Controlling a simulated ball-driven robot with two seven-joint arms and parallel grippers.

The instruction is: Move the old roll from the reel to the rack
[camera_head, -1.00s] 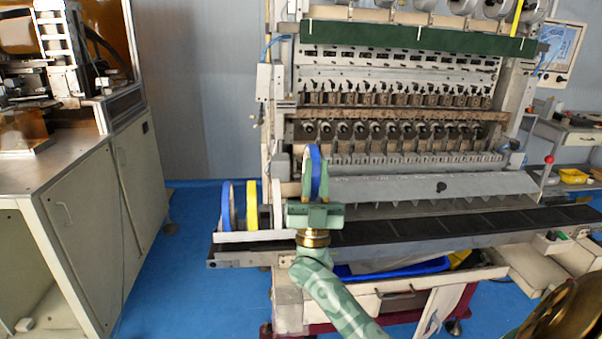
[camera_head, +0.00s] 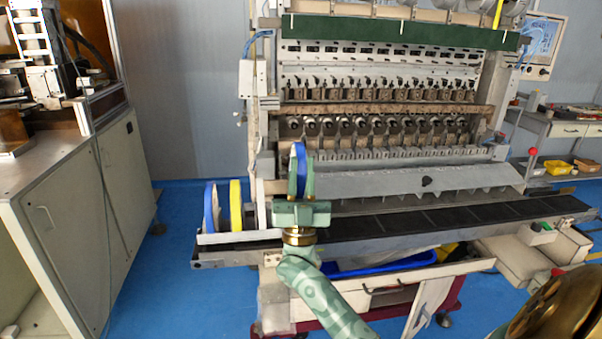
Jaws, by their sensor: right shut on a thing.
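My right gripper (camera_head: 301,190) is shut on a blue-rimmed roll (camera_head: 300,160), held upright in front of the left part of the coil winder. The fingers cover part of the roll. The rack (camera_head: 240,239) is a low pale holder at the left end of the machine's front ledge. A blue roll (camera_head: 210,208) and a yellow roll (camera_head: 236,205) stand upright in it, left of my gripper. The held roll is right of them and higher in the picture. I cannot make out the reel for certain. My left gripper is not in view.
The coil winder (camera_head: 390,180) fills the middle, with a long dark ledge (camera_head: 440,221) along its front. A blue tray (camera_head: 380,264) sits below the ledge. A cream cabinet (camera_head: 80,210) stands at the left. Blue floor (camera_head: 175,270) lies clear between cabinet and machine.

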